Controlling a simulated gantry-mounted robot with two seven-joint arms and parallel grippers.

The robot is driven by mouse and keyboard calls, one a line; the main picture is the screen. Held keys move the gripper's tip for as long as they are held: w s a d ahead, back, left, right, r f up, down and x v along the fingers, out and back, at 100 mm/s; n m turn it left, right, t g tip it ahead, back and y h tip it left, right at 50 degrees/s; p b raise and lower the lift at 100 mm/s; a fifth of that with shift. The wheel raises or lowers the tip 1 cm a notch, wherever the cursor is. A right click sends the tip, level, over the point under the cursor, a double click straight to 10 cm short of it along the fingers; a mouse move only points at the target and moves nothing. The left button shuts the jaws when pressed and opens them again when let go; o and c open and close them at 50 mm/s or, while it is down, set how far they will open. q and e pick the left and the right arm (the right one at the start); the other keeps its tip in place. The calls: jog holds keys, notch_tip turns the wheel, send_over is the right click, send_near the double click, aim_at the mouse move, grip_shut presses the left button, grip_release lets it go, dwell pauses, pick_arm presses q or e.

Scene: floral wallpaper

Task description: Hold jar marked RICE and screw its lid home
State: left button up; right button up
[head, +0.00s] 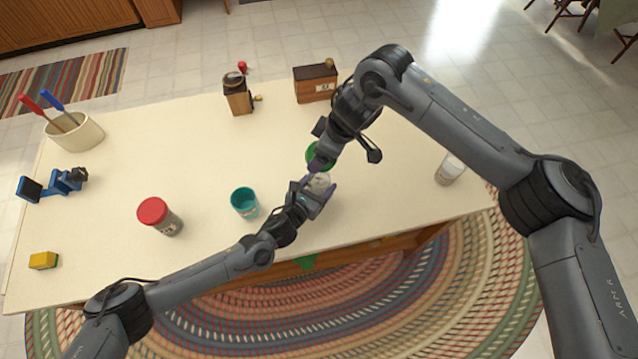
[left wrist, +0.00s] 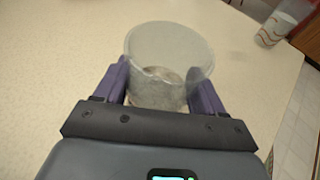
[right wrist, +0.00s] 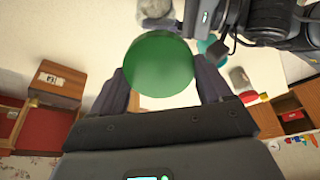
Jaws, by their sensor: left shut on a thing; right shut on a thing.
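A clear jar (left wrist: 168,60) with pale contents at its bottom is held by my left gripper (left wrist: 165,85), shut around its sides. Its top is open in the left wrist view, and I see no RICE marking on it. In the head view the jar (head: 319,183) is above the table near the front edge. A green lid (right wrist: 158,65) is held by my right gripper (right wrist: 165,90), shut on it. In the head view the lid (head: 313,154) is just beyond the jar, partly hidden by my right gripper. In the right wrist view they look apart.
A teal cup (head: 244,203) and a red-lidded jar (head: 156,214) stand left of my left gripper. A patterned cup (head: 449,171) is at the right. A grinder (head: 237,98) and wooden box (head: 316,84) stand at the back.

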jog(key=shift+s+a+m+h, duration=0.1)
jog(key=shift+s+m+h, duration=0.05)
jog(key=shift+m+h, duration=0.15)
jog(key=f+m, duration=0.1)
jog(key=f, duration=0.1)
jog(key=d+f+m+h, duration=0.1)
jog(key=m, duration=0.1)
jog(key=d+f+m+h, duration=0.1)
jog(key=f+m, duration=0.1)
jog(key=shift+s+f, duration=0.1)
jog(key=shift+f, duration=0.25)
jog(key=a+r, duration=0.1)
jog(key=w+a+r+g, duration=0.1)
jog(key=shift+w+a+h, duration=0.15)
jog(key=shift+a+h, duration=0.2)
jog(key=shift+h, duration=0.05)
jog(key=shift+a+r+g, duration=0.15)
jog(key=shift+g, duration=0.15)
jog(key=shift+f, duration=2.3)
jog(key=shift+f, duration=0.65)
dwell(0.9)
